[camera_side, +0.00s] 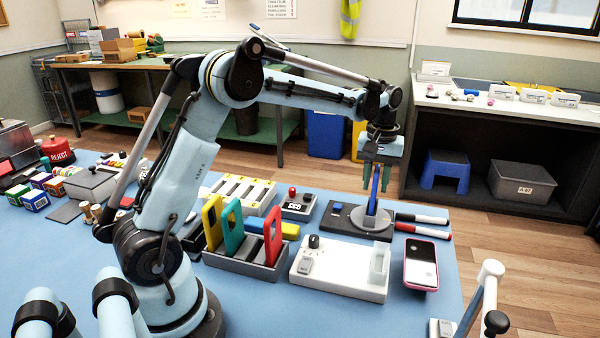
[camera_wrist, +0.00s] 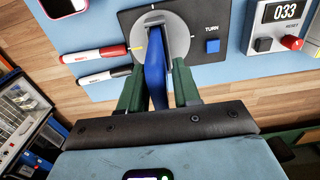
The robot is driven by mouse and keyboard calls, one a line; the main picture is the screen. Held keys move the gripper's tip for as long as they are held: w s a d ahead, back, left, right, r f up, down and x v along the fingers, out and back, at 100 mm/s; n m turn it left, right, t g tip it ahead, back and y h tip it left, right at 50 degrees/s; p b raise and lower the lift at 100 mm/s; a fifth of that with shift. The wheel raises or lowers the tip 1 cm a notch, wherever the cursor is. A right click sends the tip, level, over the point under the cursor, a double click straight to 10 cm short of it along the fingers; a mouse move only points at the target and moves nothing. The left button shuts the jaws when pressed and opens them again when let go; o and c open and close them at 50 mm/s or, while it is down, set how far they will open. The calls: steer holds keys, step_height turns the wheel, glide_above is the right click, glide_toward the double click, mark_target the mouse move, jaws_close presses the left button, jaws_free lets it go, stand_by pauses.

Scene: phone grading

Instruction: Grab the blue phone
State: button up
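The blue phone (camera_side: 374,194) stands upright on edge in a holder on a round grey turntable (camera_side: 357,222), set on a black base plate. In the wrist view the blue phone (camera_wrist: 155,78) is seen nearly edge-on between the two green fingers. My gripper (camera_side: 375,180) is above the turntable and reaches down around the phone's upper part. In the wrist view my gripper (camera_wrist: 159,82) shows a gap between the phone and the right finger; the left finger is very close to it. The fingers look open. The phone's lower end is in the holder.
Red and black markers (camera_side: 424,226) and a pink-edged phone (camera_side: 421,263) lie right of the turntable. A white device (camera_side: 335,273) and a grey rack (camera_side: 247,264) with yellow, teal and red phones stand in front and left. A 033 display box (camera_wrist: 285,28) is nearby.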

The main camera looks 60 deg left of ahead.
mark_target(377, 168)
steer(key=shift+c, duration=0.5)
jaws_close()
steer(key=shift+r, duration=0.1)
steer(key=shift+r, duration=2.2)
